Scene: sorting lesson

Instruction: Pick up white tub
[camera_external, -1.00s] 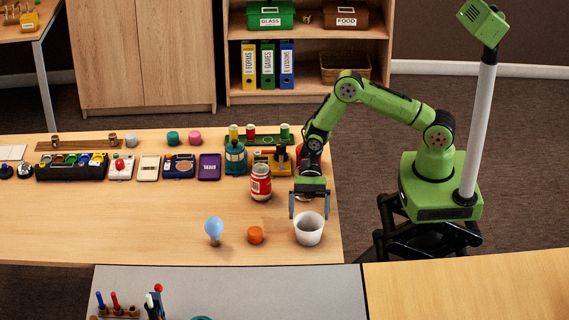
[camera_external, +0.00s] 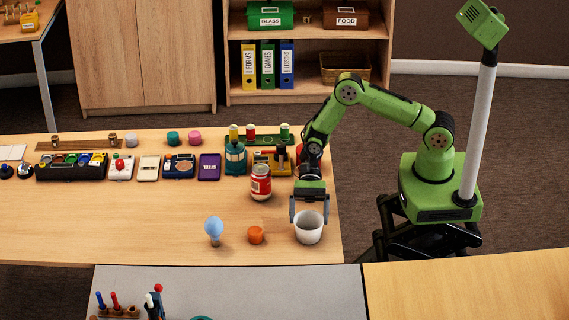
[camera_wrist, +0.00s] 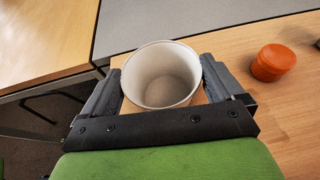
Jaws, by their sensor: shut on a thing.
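The white tub (camera_external: 309,230) is an open, empty round cup standing upright near the front right corner of the wooden table. My gripper (camera_external: 309,212) is at the tub from above, with one finger at each side of it. In the wrist view the white tub (camera_wrist: 162,92) sits between the two dark fingers of my gripper (camera_wrist: 160,88), which is shut on its sides. The tub appears to rest on the table; I cannot tell whether there is a gap beneath it.
An orange lidded pot (camera_external: 255,235) and a light blue bulb (camera_external: 214,229) stand left of the tub. A red-labelled jar (camera_external: 261,183) stands behind and left. Devices line the back of the wooden table (camera_external: 120,215). A grey table (camera_external: 240,290) adjoins the front.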

